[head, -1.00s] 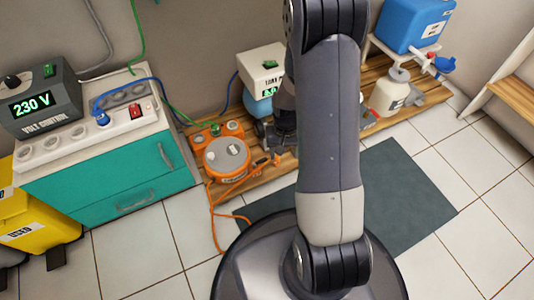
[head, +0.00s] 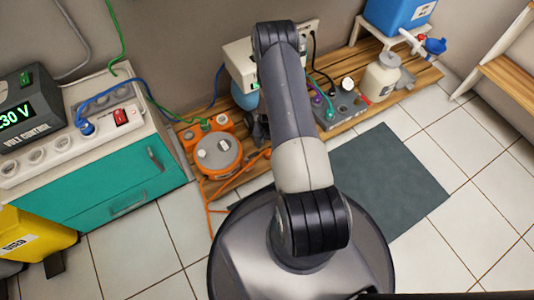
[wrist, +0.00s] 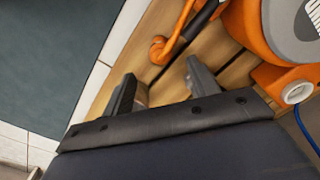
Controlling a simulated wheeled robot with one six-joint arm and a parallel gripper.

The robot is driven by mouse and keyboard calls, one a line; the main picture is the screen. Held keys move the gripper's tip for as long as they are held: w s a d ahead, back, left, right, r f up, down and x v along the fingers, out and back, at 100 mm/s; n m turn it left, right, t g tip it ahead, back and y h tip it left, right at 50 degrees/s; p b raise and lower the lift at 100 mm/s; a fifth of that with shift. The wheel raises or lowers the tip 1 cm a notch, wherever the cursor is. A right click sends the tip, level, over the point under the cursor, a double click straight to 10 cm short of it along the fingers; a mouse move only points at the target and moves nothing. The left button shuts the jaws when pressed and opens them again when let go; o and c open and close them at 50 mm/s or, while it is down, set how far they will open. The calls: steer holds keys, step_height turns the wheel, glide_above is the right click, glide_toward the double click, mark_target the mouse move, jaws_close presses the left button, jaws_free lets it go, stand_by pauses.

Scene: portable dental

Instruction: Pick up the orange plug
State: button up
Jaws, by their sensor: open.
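The orange plug (wrist: 158,48) lies on the wooden slats in the wrist view, with an orange cord running up from it. It sits just beyond my gripper (wrist: 158,82), roughly between the lines of the two fingers, and looks untouched. My gripper is open and empty. In the head view the small orange plug (head: 267,153) shows at the front edge of the wooden pallet, beside my dark gripper (head: 257,132), which my arm partly hides. The orange round unit (head: 218,153) stands to the left, and it also shows at the top right of the wrist view (wrist: 262,25).
A teal cabinet (head: 110,190) with a white socket strip (head: 75,135) stands at the left. A grey box with cables (head: 340,108) and a cream bottle (head: 381,78) stand on the pallet to the right. A dark mat (head: 385,175) covers clear floor in front.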

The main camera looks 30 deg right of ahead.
mark_target(268, 150)
step_height(268, 150, down, 8)
steer(key=b, duration=0.3)
steer(key=shift+w+d+f, duration=0.1)
steer(key=shift+w+f, duration=0.05)
steer(key=shift+f, duration=0.1)
steer(key=c, duration=1.1)
